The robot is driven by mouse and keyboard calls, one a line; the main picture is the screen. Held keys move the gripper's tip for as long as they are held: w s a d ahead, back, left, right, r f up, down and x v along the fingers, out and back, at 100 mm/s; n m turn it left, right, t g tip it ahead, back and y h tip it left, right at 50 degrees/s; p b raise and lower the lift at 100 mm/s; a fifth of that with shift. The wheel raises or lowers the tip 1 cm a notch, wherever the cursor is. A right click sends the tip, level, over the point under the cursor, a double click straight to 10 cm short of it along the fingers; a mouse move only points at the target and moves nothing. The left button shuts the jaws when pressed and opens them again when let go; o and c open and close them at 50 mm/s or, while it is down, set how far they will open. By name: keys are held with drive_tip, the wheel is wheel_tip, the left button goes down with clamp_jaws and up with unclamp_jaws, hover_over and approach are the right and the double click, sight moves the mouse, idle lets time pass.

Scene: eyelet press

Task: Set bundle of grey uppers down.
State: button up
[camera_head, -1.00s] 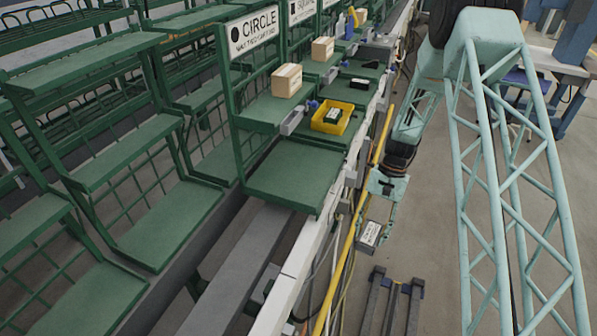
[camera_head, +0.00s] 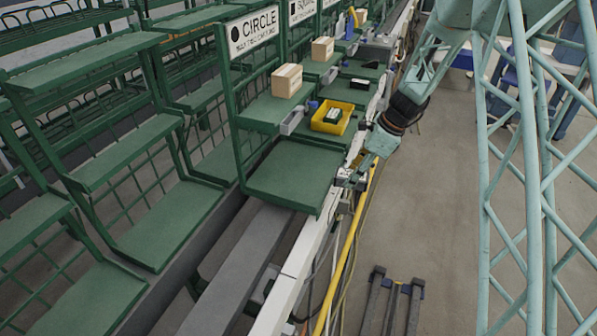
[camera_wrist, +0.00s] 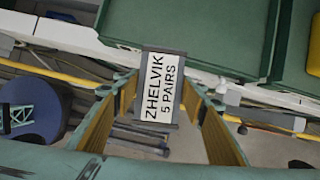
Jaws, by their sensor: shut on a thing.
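The bundle of grey uppers (camera_wrist: 181,86) is grey at its edges and carries a white label reading "ZHELVIK 5 PAIRS". In the wrist view it sits between the two fingertips of my gripper (camera_wrist: 160,92), which is shut on it. In the head view my gripper (camera_head: 357,172) is at the right edge of the nearest green shelf (camera_head: 295,175) at the CIRCLE station, beside the white rail. The bundle is too small and covered there to make out clearly. The wrist view shows green shelf surfaces beyond it, apart from the bundle.
The near green shelf is bare. A yellow bin (camera_head: 347,125) with a dark, pale-labelled item stands behind it, near a grey holder (camera_head: 292,122). A yellow pipe (camera_head: 347,250) runs along the rail.

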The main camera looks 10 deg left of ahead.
drive_tip(key=shift+w+a+r+m+t, duration=0.15)
drive_tip(key=shift+w+r+m, duration=0.2)
drive_tip(key=shift+r, duration=0.1)
drive_tip(key=shift+w+a+r+m+t, duration=0.1)
drive_tip(key=shift+w+r+m+t, duration=0.05)
drive_tip(key=shift+w+r+m, duration=0.2)
drive_tip(key=shift+a, duration=0.1)
drive_tip(key=b, duration=0.1)
hover_over(311, 168)
drive_tip(key=d, duration=0.2)
drive_tip(key=shift+s+a+f, duration=0.15)
drive_tip(key=shift+s+f, duration=0.2)
drive_tip(key=shift+f, duration=0.35)
drive_tip(key=shift+f+b, duration=0.45)
drive_tip(key=shift+f, duration=1.3)
drive_tip(key=shift+f, duration=0.15)
drive_tip(key=o, duration=1)
